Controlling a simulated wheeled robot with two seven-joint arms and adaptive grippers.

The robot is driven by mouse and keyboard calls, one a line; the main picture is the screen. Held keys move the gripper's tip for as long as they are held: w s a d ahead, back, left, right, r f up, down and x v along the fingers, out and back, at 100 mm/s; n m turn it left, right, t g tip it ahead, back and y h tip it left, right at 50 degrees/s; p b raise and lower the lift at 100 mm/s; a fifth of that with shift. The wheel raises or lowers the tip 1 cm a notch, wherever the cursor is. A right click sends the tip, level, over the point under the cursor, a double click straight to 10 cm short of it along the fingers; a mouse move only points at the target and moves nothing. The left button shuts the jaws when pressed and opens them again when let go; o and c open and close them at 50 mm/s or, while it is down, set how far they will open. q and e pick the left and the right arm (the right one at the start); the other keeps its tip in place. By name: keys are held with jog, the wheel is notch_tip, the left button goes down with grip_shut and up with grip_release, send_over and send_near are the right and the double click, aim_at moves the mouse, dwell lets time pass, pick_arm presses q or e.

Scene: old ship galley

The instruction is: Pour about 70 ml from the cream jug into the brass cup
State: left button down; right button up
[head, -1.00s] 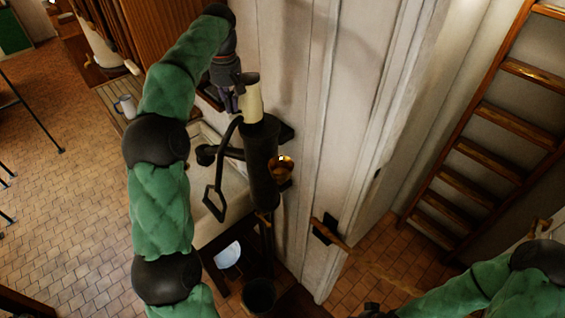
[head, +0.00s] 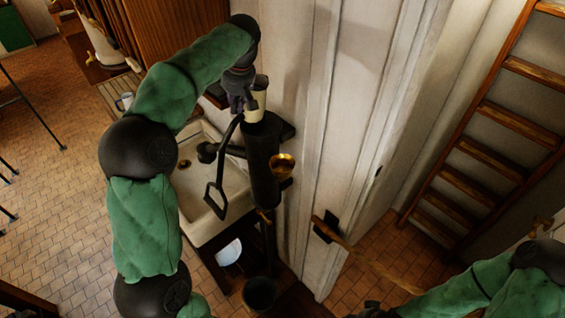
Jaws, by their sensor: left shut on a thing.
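The cream jug (head: 257,106) is in the head view above the top of a black pump-like cylinder. My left gripper (head: 249,102) is shut on the jug and hides part of its side. The jug's dark mouth faces up, and I cannot tell how far it leans or see what is inside. The brass cup (head: 283,167) is below and to the right of the jug, at the right side of the black cylinder. No stream shows between jug and cup. A dark end of my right gripper (head: 372,309) is cut off at the bottom edge, so its jaws are unclear.
The black cylinder (head: 262,165) with its long bent handle (head: 216,190) stands close to the jug and cup. A pale sink (head: 205,190) is to its left. A white panelled wall (head: 340,120) is to the right. A dark bucket (head: 260,293) is below.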

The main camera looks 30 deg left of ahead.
aim_at(244, 117)
pick_arm(q)
jog(key=d+t+y+b, duration=0.1)
jog(key=y+b, duration=0.1)
jog(key=y, duration=0.1)
jog(key=d+f+t+y+b, duration=0.1)
jog(key=y+b, duration=0.1)
jog(key=y, duration=0.1)
jog(key=s+d+f+t+y+b, duration=0.1)
jog(key=y+b, duration=0.1)
jog(key=y, duration=0.2)
jog(key=shift+f+b, duration=0.2)
jog(key=shift+b, duration=0.15)
jog(key=shift+f+y, duration=0.15)
jog(key=shift+y, duration=0.25)
dwell(0.3)
